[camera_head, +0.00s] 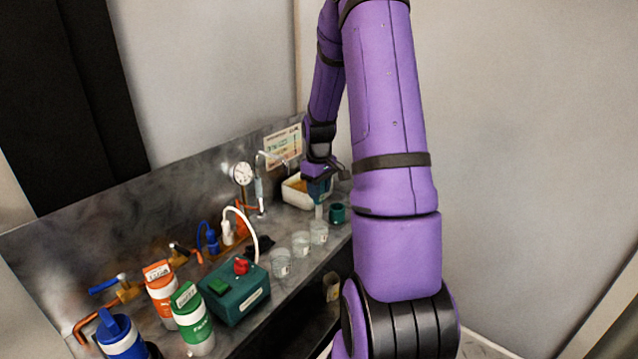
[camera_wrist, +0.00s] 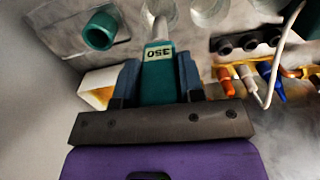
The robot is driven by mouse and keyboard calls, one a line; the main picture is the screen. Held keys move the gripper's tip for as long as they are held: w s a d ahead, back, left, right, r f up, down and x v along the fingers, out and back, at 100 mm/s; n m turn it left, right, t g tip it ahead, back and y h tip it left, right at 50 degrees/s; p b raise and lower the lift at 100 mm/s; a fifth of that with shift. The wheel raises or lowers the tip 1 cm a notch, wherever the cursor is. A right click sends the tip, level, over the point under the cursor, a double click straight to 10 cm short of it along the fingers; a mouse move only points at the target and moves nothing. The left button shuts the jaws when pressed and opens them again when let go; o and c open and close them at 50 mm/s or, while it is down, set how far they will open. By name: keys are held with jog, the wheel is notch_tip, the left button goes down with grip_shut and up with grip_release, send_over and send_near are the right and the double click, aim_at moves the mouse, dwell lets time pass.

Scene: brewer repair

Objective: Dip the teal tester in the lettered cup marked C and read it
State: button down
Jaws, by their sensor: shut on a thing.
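My gripper (camera_head: 319,183) is shut on the teal tester (camera_wrist: 160,84) and holds it with its pale probe pointing down. The tester's small display, in the wrist view, appears to show 350. In the head view the tester (camera_head: 319,197) is over the rearmost of three clear cups (camera_head: 319,233). The other two cups (camera_head: 300,243) (camera_head: 281,263) stand in a row toward the front. The cups' letters are too small to read. In the wrist view the probe reaches a clear cup (camera_wrist: 165,10) at the top edge; I cannot tell whether its tip is inside.
An empty-looking teal round holder (camera_head: 337,213) stands right of the rearmost cup. A white tray (camera_head: 297,194) lies behind the gripper. A teal box with a red knob (camera_head: 246,292), several bottles (camera_head: 194,325) and a gauge with pipes (camera_head: 243,173) fill the bench's left part.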

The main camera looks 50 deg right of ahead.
aim_at(319, 205)
jog(key=shift+f, duration=2.9)
jog(key=shift+r, duration=0.1)
jog(key=shift+r, duration=4.1)
jog(key=g, duration=0.2)
jog(key=shift+w+a+g, duration=0.1)
jog(key=shift+g, duration=0.2)
jog(key=g, duration=0.3)
jog(key=shift+g, duration=0.4)
